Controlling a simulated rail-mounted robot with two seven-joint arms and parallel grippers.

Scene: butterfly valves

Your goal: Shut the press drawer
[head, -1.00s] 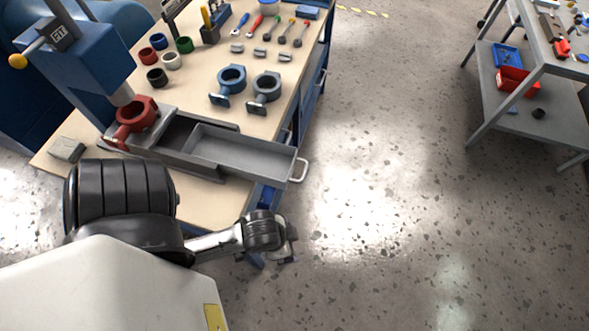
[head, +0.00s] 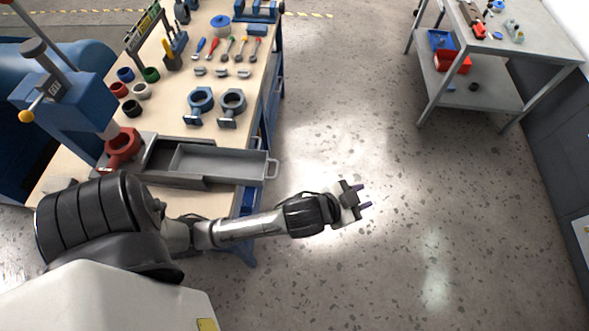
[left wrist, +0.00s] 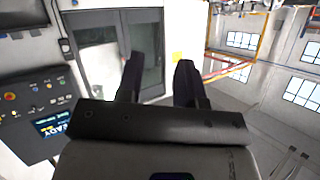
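The press drawer (head: 222,162) is a grey open tray pulled out to the right from the base of the blue press (head: 62,90). Its light handle (head: 273,169) sticks out past the bench's right edge, and the tray looks empty. A red valve body (head: 122,143) sits on the press base under the ram. My left gripper (head: 366,197) is over the floor, right of and a little nearer than the handle, apart from it. Its two dark fingers are spread with nothing between them; they also show in the left wrist view (left wrist: 158,82). My right gripper is not in view.
The wooden bench (head: 178,72) holds two blue-grey valve bodies (head: 216,104), coloured rings (head: 134,90) and a row of screwdrivers (head: 228,48). A grey shelf table (head: 520,55) stands at the upper right. The floor between is clear.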

